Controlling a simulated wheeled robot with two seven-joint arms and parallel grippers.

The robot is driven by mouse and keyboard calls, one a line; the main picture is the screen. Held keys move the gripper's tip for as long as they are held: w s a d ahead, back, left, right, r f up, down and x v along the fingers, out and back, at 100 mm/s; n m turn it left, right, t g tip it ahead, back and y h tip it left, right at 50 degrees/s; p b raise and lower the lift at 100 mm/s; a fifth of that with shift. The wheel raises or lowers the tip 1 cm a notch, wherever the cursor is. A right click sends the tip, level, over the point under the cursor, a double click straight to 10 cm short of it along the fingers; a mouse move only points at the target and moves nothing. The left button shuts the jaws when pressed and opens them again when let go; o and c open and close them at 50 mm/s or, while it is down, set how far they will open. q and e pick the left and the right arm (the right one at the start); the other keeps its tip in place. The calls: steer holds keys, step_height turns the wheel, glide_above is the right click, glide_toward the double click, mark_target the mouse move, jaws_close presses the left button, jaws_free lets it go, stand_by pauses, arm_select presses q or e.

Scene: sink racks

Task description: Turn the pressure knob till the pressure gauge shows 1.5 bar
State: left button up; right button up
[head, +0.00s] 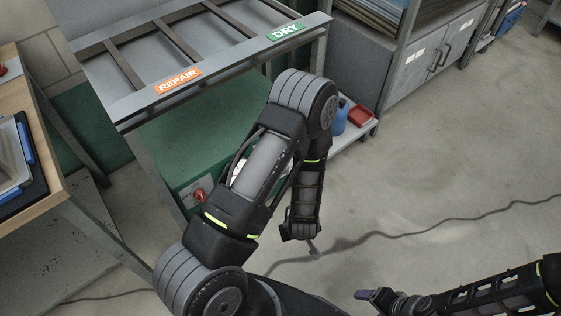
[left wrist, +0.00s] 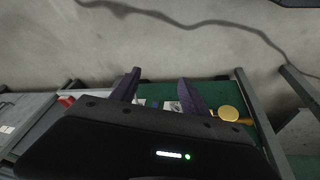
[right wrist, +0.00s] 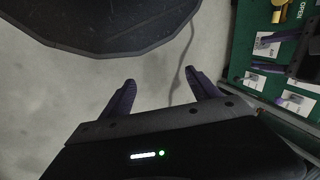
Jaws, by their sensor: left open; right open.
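I cannot identify the pressure knob or a readable gauge dial for certain. A red knob (head: 199,196) on a grey plate is on the front of the green cabinet, left of my left arm. A round brass-coloured part (left wrist: 229,114) shows by the green panel in the left wrist view, right of the fingers. Brass parts (right wrist: 281,11) also show at the top right of the right wrist view, near an OPEN label. My right gripper (right wrist: 162,88) is open and empty over the floor, apart from the panel.
A rack (head: 225,57) with REPAIR and DRY labels stands above the green cabinet (head: 180,145), which my left arm partly hides. A wooden table (head: 50,150) is at the left. A cable (head: 420,226) crosses the otherwise clear floor.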

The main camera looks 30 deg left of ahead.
arm_select(q)
steer(key=w+a+f+n+t+y+b, duration=0.2)
steer(key=w+a+f+n+y+b, duration=0.45)
steer(key=w+a+b, duration=0.5)
steer(key=w+a+r+n+y+b, duration=0.2)
steer(key=w+r+n+y+b, duration=0.3)
steer(key=r+n+y+b, duration=0.3)
steer(key=n+b, duration=0.3)
steer(key=n, duration=0.2)
steer(key=shift+a+r+b, duration=0.2)
steer(key=shift+a+b, duration=0.1)
steer(key=shift+a, duration=0.05)
arm_select(e)
step_height(320, 180, down, 25)
steer(key=w+d, duration=0.1)
steer(key=w, duration=0.1)
steer(key=shift+d+t, duration=0.15)
steer(key=shift+t, duration=0.15)
arm_select(q)
steer(key=shift+y, duration=0.25)
steer(key=b+x, duration=0.2)
steer(key=x, duration=0.5)
steer(key=shift+a, duration=0.4)
arm_select(e)
steer(key=shift+w+f, duration=0.2)
steer(key=shift+f, duration=0.85)
